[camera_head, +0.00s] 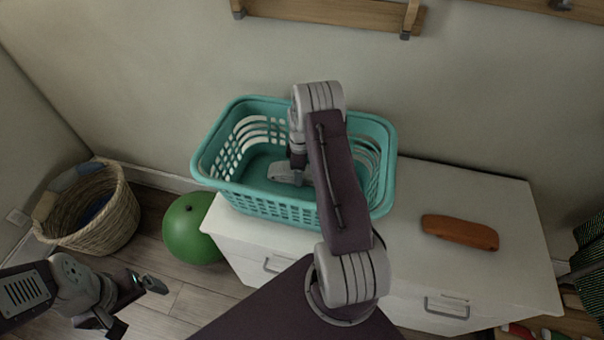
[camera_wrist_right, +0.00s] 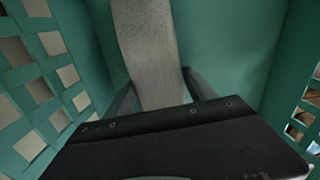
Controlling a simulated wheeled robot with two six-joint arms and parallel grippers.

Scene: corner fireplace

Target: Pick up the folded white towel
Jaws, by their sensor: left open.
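The folded white towel (camera_wrist_right: 150,50) shows in the right wrist view as a pale grey, rough strip inside the teal basket. The two fingers of my right gripper (camera_wrist_right: 160,80) lie on either side of it, close to its edges; I cannot tell whether they press on it. In the head view my right arm reaches down into the basket, and a pale piece of the towel (camera_head: 285,174) shows beside the right gripper, whose fingers are mostly hidden. My left gripper (camera_head: 140,306) is open and empty at the lower left, above the floor.
The teal laundry basket (camera_head: 270,208) stands on a white drawer cabinet (camera_head: 490,265); its slotted walls surround the right gripper. An orange-brown oblong object (camera_head: 459,232) lies on the cabinet's right part. A green ball (camera_head: 190,230) and a wicker basket (camera_head: 108,225) stand on the floor at left.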

